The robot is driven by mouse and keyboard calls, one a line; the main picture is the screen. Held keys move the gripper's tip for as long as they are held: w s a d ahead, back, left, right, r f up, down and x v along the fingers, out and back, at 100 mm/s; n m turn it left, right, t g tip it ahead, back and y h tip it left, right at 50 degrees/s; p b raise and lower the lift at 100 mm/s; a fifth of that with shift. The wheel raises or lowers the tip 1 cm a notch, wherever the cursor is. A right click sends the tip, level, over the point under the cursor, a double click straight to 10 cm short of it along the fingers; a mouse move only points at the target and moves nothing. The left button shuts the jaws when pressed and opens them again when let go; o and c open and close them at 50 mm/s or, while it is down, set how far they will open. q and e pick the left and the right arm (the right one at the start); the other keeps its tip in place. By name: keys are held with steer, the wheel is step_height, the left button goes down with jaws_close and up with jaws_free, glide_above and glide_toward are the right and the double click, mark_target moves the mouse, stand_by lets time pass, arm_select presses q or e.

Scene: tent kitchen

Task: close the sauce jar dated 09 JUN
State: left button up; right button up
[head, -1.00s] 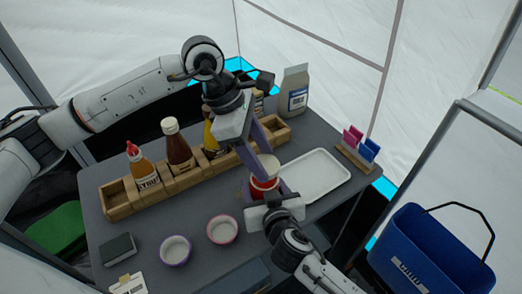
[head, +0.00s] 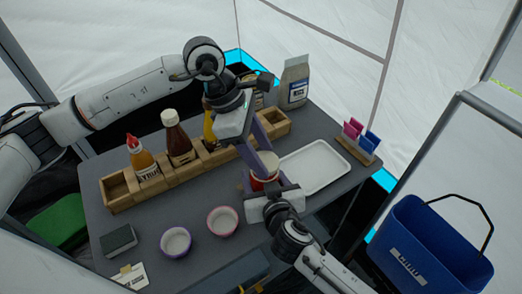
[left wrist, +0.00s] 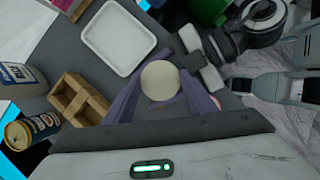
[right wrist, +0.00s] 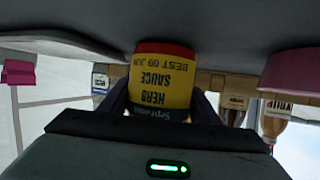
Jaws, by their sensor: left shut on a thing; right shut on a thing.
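The sauce jar (head: 262,184), red and yellow, stands toward the front right of the table. In the right wrist view its upside-down label (right wrist: 163,80) reads HERB SAUCE, BEST 09 JUN. My right gripper (head: 266,187) is shut around the jar's body from the front. My left gripper (head: 263,160) reaches down from above, its purple fingers shut on the cream round lid (left wrist: 160,81) at the jar's top. The fingers hide the seam, so I cannot tell whether the lid is seated.
An empty white tray (head: 316,167) lies right of the jar. A wooden rack (head: 118,194) with several bottles stands behind it. A blue bucket (head: 425,255) is off the table at right.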

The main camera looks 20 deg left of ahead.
arm_select(q)
steer(key=shift+f, duration=0.55)
arm_select(e)
steer(key=shift+f, duration=0.1)
